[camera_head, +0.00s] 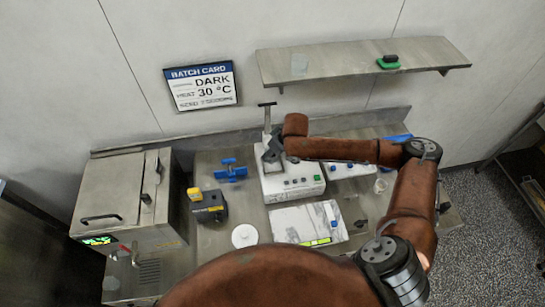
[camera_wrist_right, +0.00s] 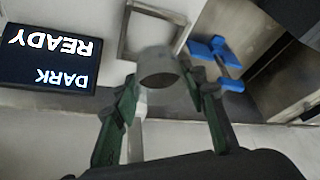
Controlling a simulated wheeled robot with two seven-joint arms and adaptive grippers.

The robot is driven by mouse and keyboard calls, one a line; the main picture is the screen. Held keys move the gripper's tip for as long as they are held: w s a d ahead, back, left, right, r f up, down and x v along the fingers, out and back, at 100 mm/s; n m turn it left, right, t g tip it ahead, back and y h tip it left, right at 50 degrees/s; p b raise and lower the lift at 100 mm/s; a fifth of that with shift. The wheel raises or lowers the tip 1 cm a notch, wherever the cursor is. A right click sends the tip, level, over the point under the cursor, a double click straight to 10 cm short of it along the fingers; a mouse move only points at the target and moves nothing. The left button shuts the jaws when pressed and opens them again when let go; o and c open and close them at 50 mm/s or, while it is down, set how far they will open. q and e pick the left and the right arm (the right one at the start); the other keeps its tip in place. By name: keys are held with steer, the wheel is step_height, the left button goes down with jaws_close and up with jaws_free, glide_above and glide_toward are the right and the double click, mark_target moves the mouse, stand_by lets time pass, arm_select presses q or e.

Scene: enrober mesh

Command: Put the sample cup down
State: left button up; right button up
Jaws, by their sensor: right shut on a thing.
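The sample cup (camera_wrist_right: 158,68) is a small grey cylinder with a darker round end. In the right wrist view it sits between the two green-padded fingers of my right gripper (camera_wrist_right: 165,98), which is shut on it. In the head view my right gripper (camera_head: 272,152) is over the rear part of a white instrument (camera_head: 292,184) with coloured buttons. The cup cannot be made out there. Whether the cup touches a surface below cannot be told. My left gripper is not in view.
A blue stand (camera_head: 230,171) is left of the instrument, near my right gripper. A black display (camera_wrist_right: 48,60) reads READY and DARK. A yellow-and-black device (camera_head: 207,206), white disc (camera_head: 244,236) and marbled slab (camera_head: 296,222) occupy the bench. A steel machine (camera_head: 125,200) stands left.

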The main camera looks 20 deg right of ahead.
mark_target(273, 159)
steer(key=shift+d+f+p, duration=0.2)
steer(key=shift+f+p, duration=0.2)
steer(key=shift+f, duration=1.4)
steer(key=shift+f, duration=0.15)
steer(key=shift+f, duration=0.4)
steer(key=o, duration=1.3)
steer(key=shift+w+r, duration=0.1)
steer(key=shift+r, duration=0.15)
steer(key=b+v, duration=0.1)
steer(key=v, duration=1.1)
steer(key=shift+r, duration=0.35)
